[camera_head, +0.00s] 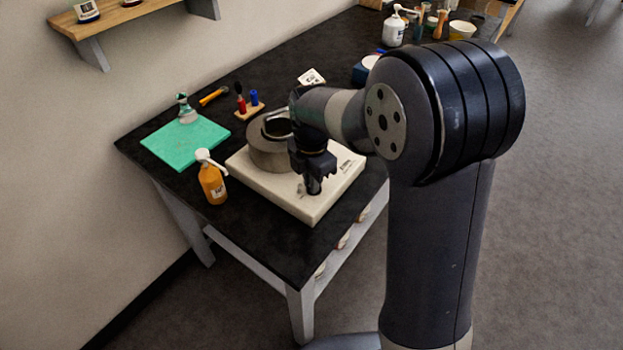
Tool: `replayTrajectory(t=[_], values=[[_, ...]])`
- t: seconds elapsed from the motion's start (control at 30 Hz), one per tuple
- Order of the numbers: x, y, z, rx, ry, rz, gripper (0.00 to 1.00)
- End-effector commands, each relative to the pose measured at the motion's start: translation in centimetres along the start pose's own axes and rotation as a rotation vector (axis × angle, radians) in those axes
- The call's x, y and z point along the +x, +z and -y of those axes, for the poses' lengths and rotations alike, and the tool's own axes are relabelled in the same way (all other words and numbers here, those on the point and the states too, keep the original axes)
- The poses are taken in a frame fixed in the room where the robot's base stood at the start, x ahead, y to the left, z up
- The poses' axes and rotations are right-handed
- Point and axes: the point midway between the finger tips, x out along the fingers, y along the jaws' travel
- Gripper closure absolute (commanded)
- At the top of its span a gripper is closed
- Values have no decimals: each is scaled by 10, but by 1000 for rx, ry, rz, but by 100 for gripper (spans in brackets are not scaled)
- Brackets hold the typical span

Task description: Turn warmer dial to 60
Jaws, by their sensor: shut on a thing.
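The warmer is a flat cream-coloured box (324,203) on the black table, with a round grey pot-like part (266,160) on its top. My gripper (313,190) points down over the front part of the box. It is shut on the dial, which is mostly hidden between and behind the fingers. Small dark print shows on the top at the right, too small to read. The dial's pointer and the number it stands at cannot be made out.
An orange pump bottle (212,182) stands left of the warmer. A green mat (185,143), a small wooden stand (248,112) with red and blue tools, and a white card (311,77) lie behind. A white bottle (394,28) and cups are at the far end.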

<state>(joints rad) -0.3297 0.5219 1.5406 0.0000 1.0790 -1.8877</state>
Motion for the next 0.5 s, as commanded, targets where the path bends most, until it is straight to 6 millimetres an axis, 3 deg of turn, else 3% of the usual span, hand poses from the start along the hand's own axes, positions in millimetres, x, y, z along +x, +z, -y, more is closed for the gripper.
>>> replayTrajectory(t=[0.5], values=[[0,0,-1,131,0,0,100]])
